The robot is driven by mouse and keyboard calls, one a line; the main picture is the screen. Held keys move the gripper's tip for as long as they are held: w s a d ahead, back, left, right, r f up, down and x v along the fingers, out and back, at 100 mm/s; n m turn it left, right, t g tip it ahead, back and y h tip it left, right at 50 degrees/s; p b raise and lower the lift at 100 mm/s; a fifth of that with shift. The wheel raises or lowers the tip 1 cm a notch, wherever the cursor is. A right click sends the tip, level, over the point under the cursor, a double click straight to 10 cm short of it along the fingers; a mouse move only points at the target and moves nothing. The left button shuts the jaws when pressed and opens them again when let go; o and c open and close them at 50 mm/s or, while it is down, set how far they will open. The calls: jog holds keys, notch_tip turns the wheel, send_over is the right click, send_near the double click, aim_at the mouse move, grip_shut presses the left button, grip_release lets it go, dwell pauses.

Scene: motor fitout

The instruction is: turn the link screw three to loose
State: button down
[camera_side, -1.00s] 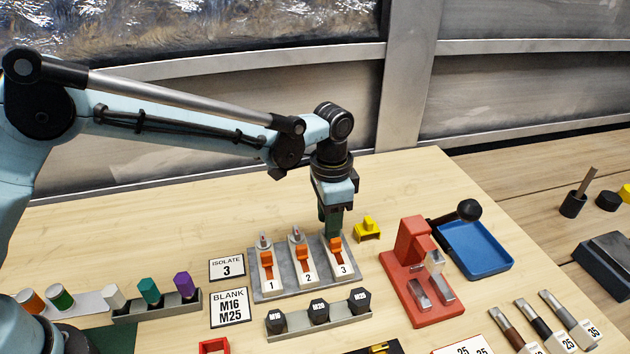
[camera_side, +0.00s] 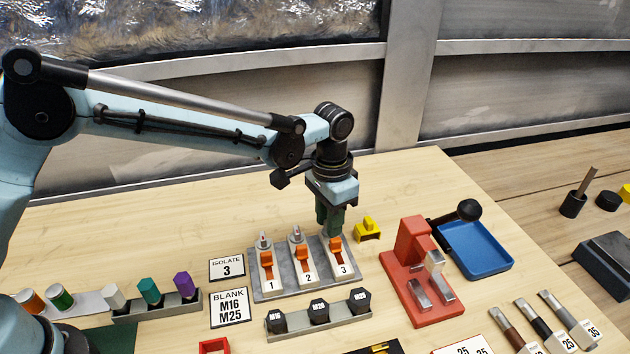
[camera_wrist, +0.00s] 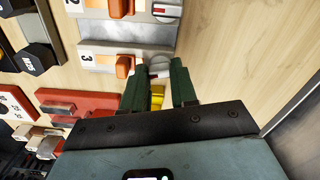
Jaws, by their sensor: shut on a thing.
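Link three is the rightmost unit on the grey plate (camera_side: 262,293), marked 3, with an orange lever (camera_side: 335,243); the same lever shows in the wrist view (camera_wrist: 124,66). My gripper (camera_side: 331,232) points straight down behind that lever. In the wrist view my gripper (camera_wrist: 160,76) has its green fingers on both sides of the round grey link screw three (camera_wrist: 159,66), shut on it. The fingers hide most of the screw, so its marked setting cannot be read. The screws of links one (camera_side: 264,240) and two (camera_side: 297,235) stand in view with their orange levers below.
A yellow clip-like part (camera_side: 368,229) stands just right of link three. A red stand (camera_side: 411,245) and a blue tray (camera_side: 478,248) are further right. An ISOLATE 3 card (camera_side: 227,267) lies left of the plate. A rack of black plugs (camera_side: 319,313) lies in front.

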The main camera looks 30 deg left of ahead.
jog(key=n, duration=1.1)
jog(key=shift+n, duration=1.8)
jog(key=c, duration=1.2)
grip_release()
jog(key=shift+o, duration=0.2)
notch_tip(320, 180, up, 12)
jog(key=shift+r, duration=0.1)
